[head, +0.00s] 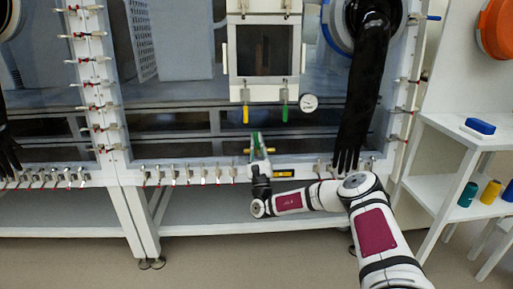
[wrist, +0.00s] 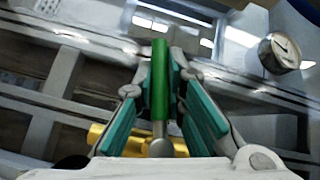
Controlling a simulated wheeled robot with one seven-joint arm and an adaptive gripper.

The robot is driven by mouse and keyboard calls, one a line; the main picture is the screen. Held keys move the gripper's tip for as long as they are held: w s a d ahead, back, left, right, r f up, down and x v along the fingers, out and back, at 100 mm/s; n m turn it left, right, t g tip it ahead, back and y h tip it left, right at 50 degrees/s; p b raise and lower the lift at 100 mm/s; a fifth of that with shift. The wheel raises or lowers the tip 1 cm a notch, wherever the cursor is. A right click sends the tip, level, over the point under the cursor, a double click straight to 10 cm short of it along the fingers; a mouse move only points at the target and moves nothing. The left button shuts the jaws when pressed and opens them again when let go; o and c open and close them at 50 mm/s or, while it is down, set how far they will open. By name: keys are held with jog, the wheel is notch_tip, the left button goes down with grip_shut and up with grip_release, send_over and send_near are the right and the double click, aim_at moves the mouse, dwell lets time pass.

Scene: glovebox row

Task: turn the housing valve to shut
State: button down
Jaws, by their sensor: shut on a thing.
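The housing valve shows in the wrist view as a green lever (wrist: 159,85) with a grey metal end at its base. The lever stands upright in that picture, between the two teal-padded fingers of my gripper (wrist: 165,95). The fingers are shut on it from both sides. A yellow part (wrist: 97,136) shows behind the fingers at lower left. In the head view my gripper (head: 257,142) is at the front of the glovebox, below the small transfer door, and covers most of the valve. The valve's exact angle is hard to tell there.
A yellow handle (head: 246,114) and a green handle (head: 284,113) hang below the transfer door (head: 264,50). A round gauge (head: 309,102) is to their right. A black glove (head: 363,90) hangs right of my gripper. A white shelf (head: 465,130) stands at far right.

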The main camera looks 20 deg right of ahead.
jog(key=shift+s+d+m+g+h+p, duration=0.15)
jog(key=shift+d+m+g+h, duration=0.2)
jog(key=shift+m+h, duration=0.65)
jog(key=shift+d+m+g+h+p, duration=0.15)
jog(key=shift+m+g+h, duration=0.3)
jog(key=shift+m+h, duration=0.55)
jog(key=shift+s+d+m+g+h+p, duration=0.15)
jog(key=shift+m+g+h, duration=0.25)
jog(key=shift+m+h, duration=0.6)
jog(key=shift+w+d+m+h, duration=0.1)
jog(key=shift+m+h, duration=0.2)
jog(key=c, duration=1.6)
grip_release()
jog(key=shift+c, duration=0.2)
jog(key=shift+s+a+f, duration=0.25)
jog(key=shift+f, duration=0.05)
jog(key=v, duration=1.1)
